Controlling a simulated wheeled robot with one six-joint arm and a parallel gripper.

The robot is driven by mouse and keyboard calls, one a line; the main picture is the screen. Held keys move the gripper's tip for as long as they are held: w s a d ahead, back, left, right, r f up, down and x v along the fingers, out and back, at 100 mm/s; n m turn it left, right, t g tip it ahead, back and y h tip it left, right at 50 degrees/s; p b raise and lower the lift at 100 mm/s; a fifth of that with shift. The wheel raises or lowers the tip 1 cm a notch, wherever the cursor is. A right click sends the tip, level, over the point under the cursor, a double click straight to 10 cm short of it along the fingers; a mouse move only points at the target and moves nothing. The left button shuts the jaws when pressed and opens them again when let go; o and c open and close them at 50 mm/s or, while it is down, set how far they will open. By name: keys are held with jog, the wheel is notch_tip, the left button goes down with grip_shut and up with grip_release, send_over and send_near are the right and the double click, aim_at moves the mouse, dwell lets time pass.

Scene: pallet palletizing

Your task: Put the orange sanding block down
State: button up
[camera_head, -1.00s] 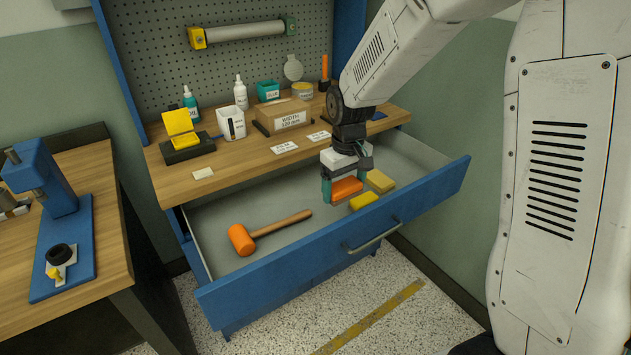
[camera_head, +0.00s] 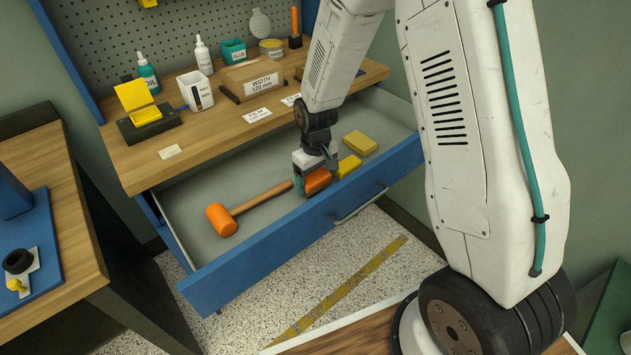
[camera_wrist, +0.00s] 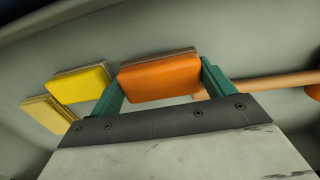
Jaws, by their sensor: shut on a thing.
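The orange sanding block (camera_head: 316,181) is between the fingers of my gripper (camera_head: 312,179), inside the open blue drawer (camera_head: 262,254). In the wrist view the block (camera_wrist: 160,78) shows its orange face and a thin brown edge, with a green finger of my gripper (camera_wrist: 162,88) at each side. The gripper is shut on it. The block is low in the drawer, near its front wall; whether it touches the drawer floor cannot be told.
Two yellow blocks (camera_head: 347,166) (camera_head: 360,144) lie right of the gripper. An orange mallet (camera_head: 222,219) lies to the left, its handle reaching toward the gripper. A wooden worktop (camera_head: 200,136) with bottles and boxes stands behind. The drawer floor between mallet and back is clear.

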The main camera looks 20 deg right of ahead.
aim_at(316, 177)
notch_tip(316, 177, down, 2)
jog(key=shift+f, duration=0.1)
jog(key=o, duration=1)
jog(key=shift+c, duration=0.2)
notch_tip(316, 177, up, 12)
jog(key=r, duration=0.1)
jog(key=s+d+r+m, duration=0.2)
jog(key=s+r, duration=1)
jog(key=r, duration=0.2)
jog(key=s+r, duration=0.2)
jog(key=s, duration=0.6)
jog(key=s+d+r+m+t, duration=0.1)
jog(key=s+r, duration=0.2)
jog(key=s, duration=0.6)
jog(key=shift+d+r+m, duration=0.2)
jog(key=shift+d+m, duration=0.05)
jog(key=shift+m, duration=0.05)
